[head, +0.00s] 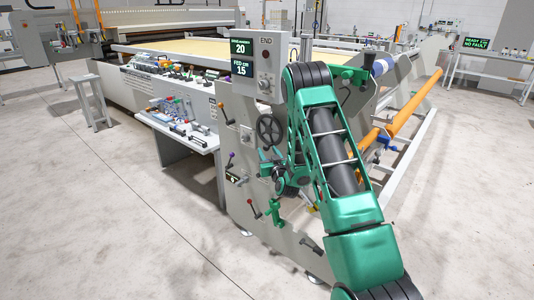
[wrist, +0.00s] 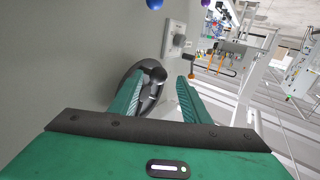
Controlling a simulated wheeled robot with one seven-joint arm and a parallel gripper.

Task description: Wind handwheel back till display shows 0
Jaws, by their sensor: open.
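A dark spoked handwheel (head: 268,129) is on the grey end panel (head: 237,107) of the gantry. In the wrist view a dark handwheel (wrist: 152,66) lies just beyond and partly between my fingers, its lower part hidden by them. My gripper (wrist: 160,78) is open, its green fingers apart; I cannot tell whether they touch the wheel. In the head view my gripper (head: 268,162) is just below the wheel, partly hidden by my arm. The upper display (head: 241,48) reads 20; the one below (head: 242,69) reads FED cm 15.
Several ball-ended levers, one purple (head: 231,155), stick out of the panel near the wheel. A shelf of small parts (head: 177,130) stands to the left. An orange roller (head: 411,102) runs along the right.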

